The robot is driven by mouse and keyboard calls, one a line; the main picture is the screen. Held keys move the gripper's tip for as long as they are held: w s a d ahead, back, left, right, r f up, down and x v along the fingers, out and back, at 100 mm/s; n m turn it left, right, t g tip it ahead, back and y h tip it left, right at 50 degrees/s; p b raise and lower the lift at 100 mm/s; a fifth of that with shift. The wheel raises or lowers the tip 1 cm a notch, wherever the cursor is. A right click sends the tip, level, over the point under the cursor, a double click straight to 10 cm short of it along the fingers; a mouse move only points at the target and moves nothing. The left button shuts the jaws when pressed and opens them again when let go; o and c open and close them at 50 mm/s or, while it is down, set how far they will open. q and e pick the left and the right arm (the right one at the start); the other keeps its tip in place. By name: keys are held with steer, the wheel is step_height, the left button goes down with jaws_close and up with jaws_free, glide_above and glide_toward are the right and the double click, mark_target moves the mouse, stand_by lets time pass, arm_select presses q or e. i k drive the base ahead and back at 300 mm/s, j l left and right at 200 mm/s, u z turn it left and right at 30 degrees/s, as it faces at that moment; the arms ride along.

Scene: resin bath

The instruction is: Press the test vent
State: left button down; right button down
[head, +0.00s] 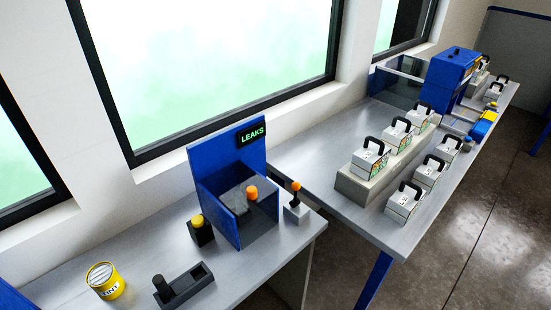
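A blue booth (214,166) with an open front stands on the near bench, with a black sign reading "LEAKS" (251,133) in green at its top. Inside it is a grey block with an orange cap (252,192). A black box with a yellow dome button (198,221) stands just left of the booth. A small grey box with an orange-ball lever (296,188) stands just right of it. Nothing visible is labelled as the test vent, so I cannot tell which part it is. Neither of my grippers is in view.
A yellow tin (103,281) and a dark tray (184,285) with a black cylinder sit on the near bench. The far bench (330,218) carries several white cases with black handles, some on a raised block, and a blue machine (449,78). Windows line the wall.

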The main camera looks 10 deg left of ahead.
mark_target(295, 186)
steer(key=i+l, duration=0.15)
steer(key=l, duration=0.2)
steer(key=i+l, duration=0.1)
steer(key=l, duration=0.25)
steer(key=i+l, duration=0.15)
steer(key=l, duration=0.15)
steer(key=i+l, duration=0.15)
steer(key=l, duration=0.2)
